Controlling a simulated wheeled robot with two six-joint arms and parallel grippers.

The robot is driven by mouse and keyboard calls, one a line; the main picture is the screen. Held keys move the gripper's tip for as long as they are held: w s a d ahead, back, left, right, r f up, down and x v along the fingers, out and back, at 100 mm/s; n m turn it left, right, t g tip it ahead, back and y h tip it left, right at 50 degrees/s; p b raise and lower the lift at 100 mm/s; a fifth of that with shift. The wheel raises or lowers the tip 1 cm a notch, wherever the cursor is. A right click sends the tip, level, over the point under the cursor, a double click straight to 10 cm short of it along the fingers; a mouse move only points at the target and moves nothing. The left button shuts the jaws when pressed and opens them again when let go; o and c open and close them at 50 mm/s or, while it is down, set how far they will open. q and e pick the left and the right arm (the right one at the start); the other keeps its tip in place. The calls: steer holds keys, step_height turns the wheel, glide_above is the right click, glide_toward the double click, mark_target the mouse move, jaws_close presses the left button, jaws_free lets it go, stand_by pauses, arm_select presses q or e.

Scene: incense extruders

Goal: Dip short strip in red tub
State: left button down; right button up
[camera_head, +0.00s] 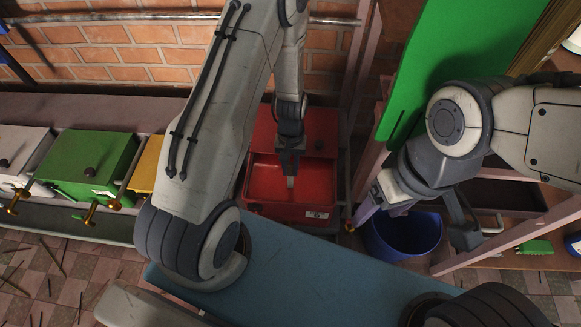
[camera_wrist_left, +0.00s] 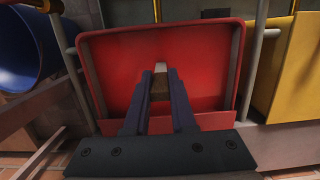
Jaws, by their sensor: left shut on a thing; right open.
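The red tub (camera_head: 268,209) sits open in the middle of the head view, with a small label on its front; its inside fills most of the left wrist view (camera_wrist_left: 108,62). My left gripper (camera_head: 290,170) points down over the tub and is shut on a short strip (camera_head: 290,182). The strip's pale end shows between the fingertips in the left wrist view (camera_wrist_left: 160,86). The strip's lower end is over or inside the tub; I cannot tell whether it touches the bottom. My right gripper (camera_head: 418,222) is open and empty above a blue bucket.
The blue bucket (camera_head: 404,246) stands right of the tub. Green (camera_head: 88,164) and yellow (camera_head: 147,166) boxes with knobs and brass taps stand to the left. A shelf frame and green panel (camera_head: 450,50) are at right. Thin sticks lie on the tiled floor.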

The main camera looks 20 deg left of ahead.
arm_select(q)
steer(key=shift+r, duration=0.1)
step_height(320, 180, up, 11)
steer(key=p, duration=1)
steer(key=shift+p, duration=0.3)
stand_by(1.4)
step_height(320, 180, up, 8)
steer(key=p, duration=0.7)
